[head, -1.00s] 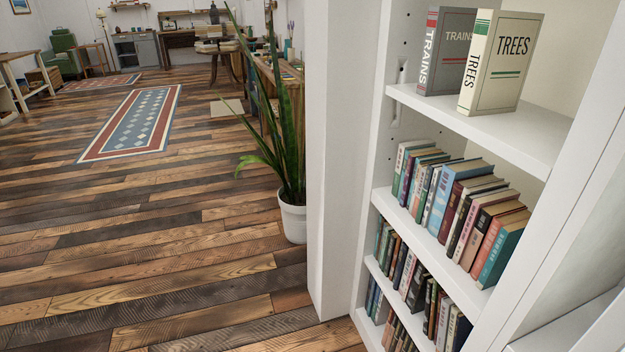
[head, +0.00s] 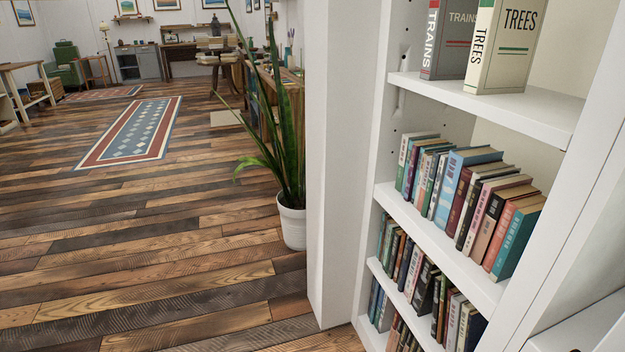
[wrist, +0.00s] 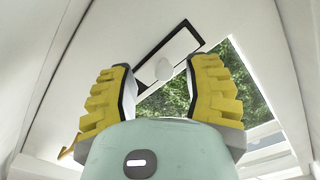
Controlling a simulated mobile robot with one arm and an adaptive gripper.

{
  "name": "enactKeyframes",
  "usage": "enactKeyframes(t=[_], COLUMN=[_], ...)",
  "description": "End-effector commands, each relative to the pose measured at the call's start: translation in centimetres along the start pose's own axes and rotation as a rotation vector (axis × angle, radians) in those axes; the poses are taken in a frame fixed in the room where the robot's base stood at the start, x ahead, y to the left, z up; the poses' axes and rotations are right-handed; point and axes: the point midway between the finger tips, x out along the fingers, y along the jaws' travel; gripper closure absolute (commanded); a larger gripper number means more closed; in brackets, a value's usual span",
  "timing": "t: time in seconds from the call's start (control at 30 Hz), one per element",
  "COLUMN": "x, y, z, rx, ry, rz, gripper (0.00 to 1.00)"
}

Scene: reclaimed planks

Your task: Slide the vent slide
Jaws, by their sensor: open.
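The wrist view looks up at a sloping white ceiling. A white strip in a dark frame (wrist: 184,40), seemingly the vent slide, is set there beside a window, with a pale rounded knob (wrist: 164,69) near its lower part. My gripper (wrist: 162,75) has two yellow ridged fingers spread apart, one on each side of the knob in the picture. Nothing is held. I cannot tell how far the fingertips are from the knob. The head view shows neither the gripper nor the vent.
The window (wrist: 225,85) beside the slide shows green trees. A white bookshelf (head: 540,115) holding books stands close on the right in the head view. A potted plant (head: 293,225) stands beside the white wall end. The plank floor (head: 150,270) on the left is largely clear.

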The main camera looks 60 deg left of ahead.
Motion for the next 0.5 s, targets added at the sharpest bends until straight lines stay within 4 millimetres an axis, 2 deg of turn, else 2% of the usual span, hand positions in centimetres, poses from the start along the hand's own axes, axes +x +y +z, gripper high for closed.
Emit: enactKeyframes(t=[0.2,0.5], x=[1.4,1.8], y=[-0.3,-0.6], z=[0.3,0.0], rx=[0.000,0.004], ry=[0.000,0.001], rz=[-0.008,-0.009], gripper=[0.51,0.51])
